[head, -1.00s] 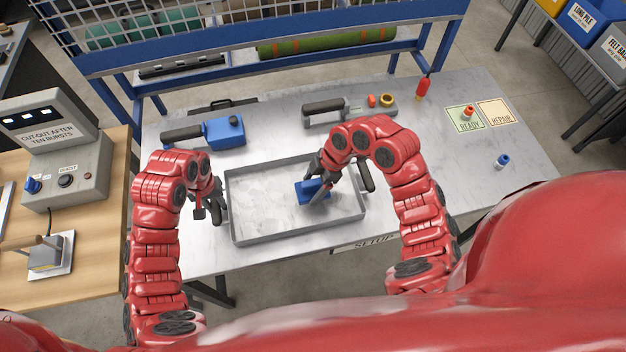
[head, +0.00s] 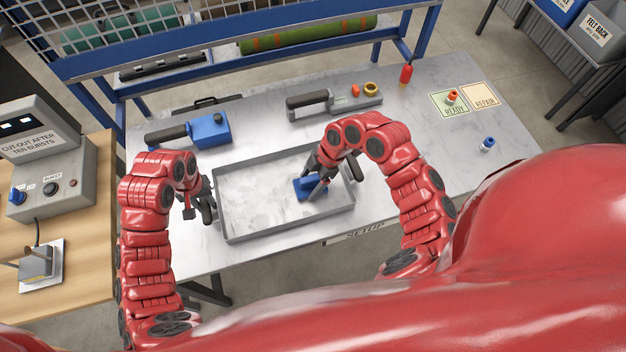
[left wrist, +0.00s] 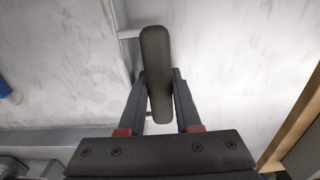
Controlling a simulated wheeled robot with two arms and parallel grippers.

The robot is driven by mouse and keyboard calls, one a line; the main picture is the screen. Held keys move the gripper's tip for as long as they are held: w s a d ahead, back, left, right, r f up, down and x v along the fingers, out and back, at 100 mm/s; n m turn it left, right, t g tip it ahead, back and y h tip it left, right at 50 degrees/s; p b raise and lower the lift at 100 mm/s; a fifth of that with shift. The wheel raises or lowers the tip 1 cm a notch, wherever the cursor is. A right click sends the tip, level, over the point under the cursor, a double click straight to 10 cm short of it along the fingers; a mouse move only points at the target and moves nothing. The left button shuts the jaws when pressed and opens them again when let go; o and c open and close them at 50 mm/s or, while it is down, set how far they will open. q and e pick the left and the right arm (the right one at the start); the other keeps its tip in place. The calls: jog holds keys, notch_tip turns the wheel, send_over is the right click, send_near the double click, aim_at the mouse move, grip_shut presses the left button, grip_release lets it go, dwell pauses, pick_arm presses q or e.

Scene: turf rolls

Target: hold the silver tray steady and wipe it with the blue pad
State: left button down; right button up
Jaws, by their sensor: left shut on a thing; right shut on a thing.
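The silver tray (head: 238,232) lies on the metal bench, a shallow rectangle with pale, cloudy patches on its floor. My left gripper (head: 204,207) is at the tray's left end, shut on the dark handle there. In the left wrist view the left gripper (left wrist: 159,105) has a finger on each side of this handle (left wrist: 156,60). My right gripper (head: 318,183) is shut on the blue pad (head: 305,187), inside the tray toward its right end. The pad looks low at the tray floor; its underside is hidden. The right handle (head: 358,170) is partly behind my right arm.
A blue tool (head: 208,130) with a dark grip and a grey tool (head: 307,104) lie behind the tray. READY (head: 449,106) and REPAIR (head: 480,97) squares lie at right, with a small blue-topped item (head: 488,144) nearby. A control box (head: 50,180) stands at left.

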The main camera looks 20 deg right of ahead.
jog(key=shift+s+a, duration=0.1)
jog(key=shift+a, duration=0.75)
jog(key=shift+w+a, duration=0.2)
jog(key=shift+w, duration=0.25)
jog(key=shift+w+a, duration=0.2)
jog(key=shift+w, duration=0.25)
jog(key=shift+w+d, duration=0.1)
jog(key=shift+w, duration=0.55)
jog(key=shift+d, duration=2)
jog(key=a, duration=0.4)
jog(key=shift+s, duration=0.1)
notch_tip(320, 180, up, 2)
jog(key=shift+r, duration=3.05)
